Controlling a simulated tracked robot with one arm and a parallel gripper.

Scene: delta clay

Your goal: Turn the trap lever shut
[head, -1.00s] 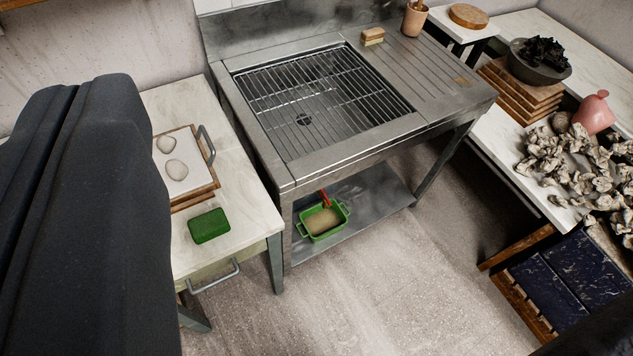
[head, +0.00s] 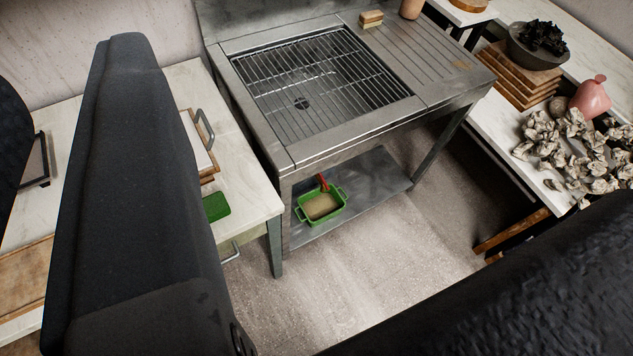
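A small red lever (head: 323,183) shows under the metal sink (head: 430,110), just above the back rim of a green two-handled tub (head: 323,208). It looks slanted, but it is too small to tell whether it is open or shut. The trap pipe itself is hidden by the sink's front. The tub stands on the sink's lower shelf (head: 375,180) and holds something beige. Large dark parts of my own arm fill the left and the lower right. I see no gripper fingertips, and nothing of mine touches the lever.
A pale table (head: 245,185) with a green block (head: 216,207) and a tray (head: 206,150) stands left of the sink. A bench at the right bears crumpled pale pieces (head: 570,150) and a pink vessel (head: 591,97). The floor (head: 370,260) before the sink is clear.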

